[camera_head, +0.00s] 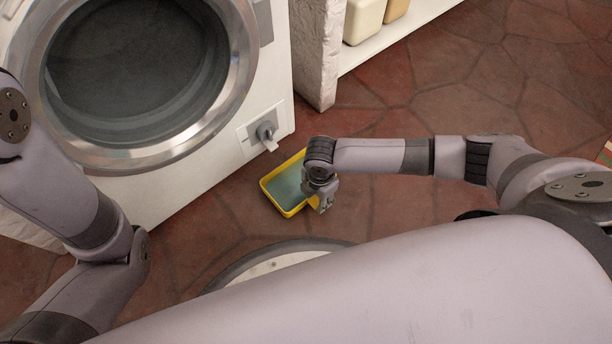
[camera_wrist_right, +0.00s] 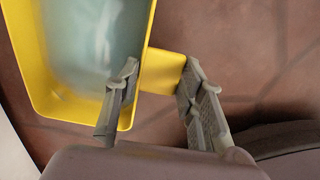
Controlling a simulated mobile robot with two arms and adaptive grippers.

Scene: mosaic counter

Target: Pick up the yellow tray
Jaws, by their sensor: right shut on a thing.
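The yellow tray (camera_head: 271,199) is on or close to the floor in front of the white washing machine. I cannot tell whether it touches the floor. Its inside is pale blue-grey and looks like water. My right gripper (camera_head: 325,203) is at the tray's right edge. In the right wrist view, the tray (camera_wrist_right: 38,88) fills the upper left. There the right gripper's fingers (camera_wrist_right: 155,95) are on either side of the tray's yellow edge and tab, shut on it, with the left finger over the inside. My left arm shows at the left, but its gripper is out of view.
A rough white wall end (camera_head: 315,60) and a shelf (camera_head: 385,45) with containers are at the back.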

